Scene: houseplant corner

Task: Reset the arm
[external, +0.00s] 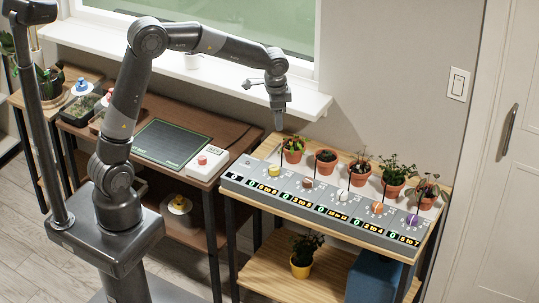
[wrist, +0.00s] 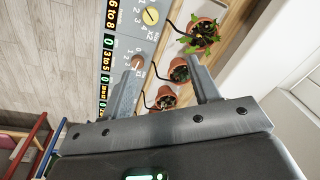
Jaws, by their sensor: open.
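My gripper (external: 279,118) hangs from the raised, bent arm, fingers pointing down, above the left end of the plant table. In the wrist view my gripper (wrist: 165,70) has its two fingers wide apart with nothing held between them. Its left finger overlaps the grey control panel (wrist: 120,45) near a brown knob; I cannot tell any contact there. Potted plants show between and beyond the fingers.
Several terracotta pots (external: 326,162) line the table's back behind the control panel (external: 330,207) with its coloured knobs. Left, a brown table holds a dark green mat (external: 172,143) and a white box with a red button (external: 202,160). A windowsill (external: 200,75) lies behind the arm.

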